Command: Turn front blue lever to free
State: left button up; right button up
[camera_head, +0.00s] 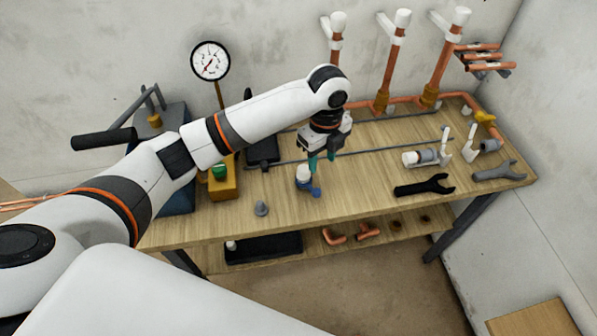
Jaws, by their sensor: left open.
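The front blue lever (313,189) is low on the wooden workbench, near its front edge. It sits at the base of a small valve body with a white top (303,173). My left gripper (321,163) points down just above and to the right of the valve, with its teal fingers apart and nothing seen between them. I cannot tell from this view whether a finger touches the lever. The lever's marking for free is too small to see. My right gripper is out of view.
On the bench (370,207) lie a black wrench (424,186), a grey wrench (499,171) and a small grey cone (261,208). A yellow box with a green button (220,172) stands left. Copper pipes with white tops (394,55) rise behind. A pressure gauge (210,61) stands back left.

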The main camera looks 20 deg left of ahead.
pick_arm(q)
jog(key=p, duration=0.1)
send_over(316, 190)
notch_tip(316, 190, down, 5)
jog(key=shift+w+d+f, duration=0.1)
jog(key=shift+d+f, duration=0.05)
notch_tip(316, 190, down, 6)
jog(key=shift+f+p, duration=0.1)
jog(key=shift+p, duration=0.5)
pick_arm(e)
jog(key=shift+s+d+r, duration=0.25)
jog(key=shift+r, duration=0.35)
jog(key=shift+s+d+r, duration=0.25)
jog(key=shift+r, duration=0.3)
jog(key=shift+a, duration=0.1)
pick_arm(q)
grip_shut()
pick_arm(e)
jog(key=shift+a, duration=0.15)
